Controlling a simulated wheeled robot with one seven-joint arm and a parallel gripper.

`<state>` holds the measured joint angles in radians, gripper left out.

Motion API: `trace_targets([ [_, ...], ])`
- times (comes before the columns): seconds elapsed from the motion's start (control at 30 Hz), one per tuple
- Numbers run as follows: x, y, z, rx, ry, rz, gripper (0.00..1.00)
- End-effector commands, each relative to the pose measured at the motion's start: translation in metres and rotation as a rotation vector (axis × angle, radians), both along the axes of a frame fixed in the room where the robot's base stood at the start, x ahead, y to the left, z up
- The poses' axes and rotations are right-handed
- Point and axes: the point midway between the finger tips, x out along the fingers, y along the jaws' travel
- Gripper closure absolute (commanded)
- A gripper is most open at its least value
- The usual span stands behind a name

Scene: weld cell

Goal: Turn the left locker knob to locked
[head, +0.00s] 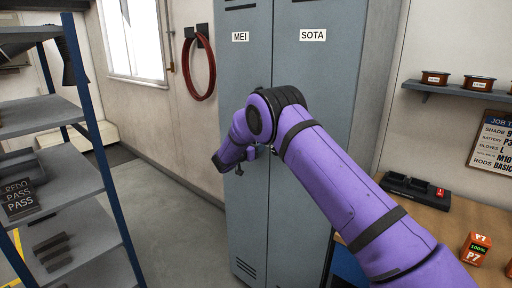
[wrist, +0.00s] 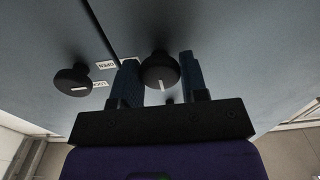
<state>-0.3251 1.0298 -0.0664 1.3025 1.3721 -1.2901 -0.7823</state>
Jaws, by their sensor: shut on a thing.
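The grey locker (head: 248,95) has two doors, MEI on the left and SOTA on the right. My gripper (wrist: 157,66) is at the left door, with its fingers on either side of a round black knob (wrist: 160,77) and shut on it. The knob's white pointer mark points down in the wrist view. A second black knob (wrist: 72,82), on the other door, has its white mark lying nearly sideways. Beside it are inverted OPEN (wrist: 106,64) and LOCK labels. My arm hides much of the doors in the head view.
A grey shelf rack (head: 72,205) with blue posts stands at left. A red hose (head: 188,75) hangs on the wall left of the locker. A wooden bench (head: 440,222) and a small wall shelf (head: 456,93) are at right. The floor between rack and locker is clear.

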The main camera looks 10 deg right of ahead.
Motion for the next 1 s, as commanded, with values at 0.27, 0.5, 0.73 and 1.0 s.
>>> trace_targets([
  [0.27, 0.000, 0.000, -0.001, -0.003, 0.008, 0.000, 0.83],
  [0.5, 0.000, 0.000, -0.001, -0.002, 0.007, 0.000, 0.37],
  [0.73, 0.000, 0.000, 0.000, -0.003, 0.005, 0.000, 0.35],
  [1.0, -0.011, 0.016, 0.000, -0.002, 0.005, 0.002, 0.35],
])
